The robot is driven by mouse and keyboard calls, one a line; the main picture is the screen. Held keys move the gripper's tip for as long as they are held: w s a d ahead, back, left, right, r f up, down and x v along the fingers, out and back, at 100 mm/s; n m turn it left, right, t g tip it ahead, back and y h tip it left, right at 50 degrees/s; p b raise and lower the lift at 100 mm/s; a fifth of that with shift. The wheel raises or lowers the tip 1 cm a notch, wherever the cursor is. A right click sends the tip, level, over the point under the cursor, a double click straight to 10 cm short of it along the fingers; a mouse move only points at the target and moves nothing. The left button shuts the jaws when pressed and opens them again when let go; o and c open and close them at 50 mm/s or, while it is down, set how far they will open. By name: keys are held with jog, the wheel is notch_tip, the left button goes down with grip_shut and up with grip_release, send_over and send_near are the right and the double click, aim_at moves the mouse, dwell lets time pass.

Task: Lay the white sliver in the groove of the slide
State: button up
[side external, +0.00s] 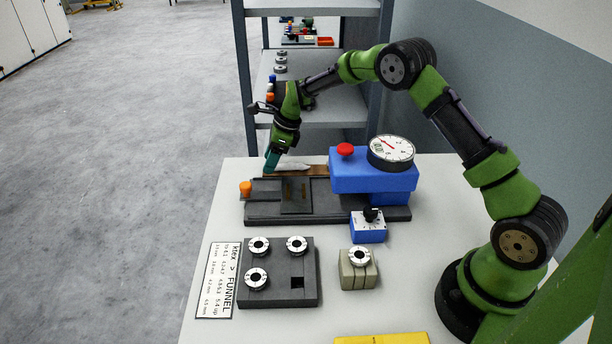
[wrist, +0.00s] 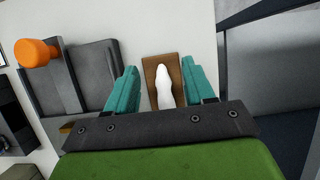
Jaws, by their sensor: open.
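The white sliver (side external: 291,167) lies on a brown board (side external: 319,170) behind the dark gauge base. It also shows in the wrist view (wrist: 164,88), long and tapered, on the brown board (wrist: 151,70). My gripper (side external: 270,163) is open and empty at the left end of the board. In the wrist view my teal fingers (wrist: 158,68) stand either side of the sliver with gaps. The dark grey slide (side external: 262,191), with an orange knob (side external: 245,188), sits on the gauge base (side external: 290,216). I cannot make out its groove clearly. The sliver's near end is hidden by my gripper body.
A blue gauge head (side external: 372,178) with a round dial (side external: 390,152) and red button (side external: 345,149) stands right of the slide. A dark block (side external: 305,265) with several ring funnels, a chart (side external: 220,280) and a blue knob box (side external: 368,230) are in front. Shelving (side external: 312,97) stands behind.

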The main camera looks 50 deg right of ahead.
jog(key=shift+w+a+f, duration=0.15)
jog(key=shift+f, duration=0.3)
grip_shut()
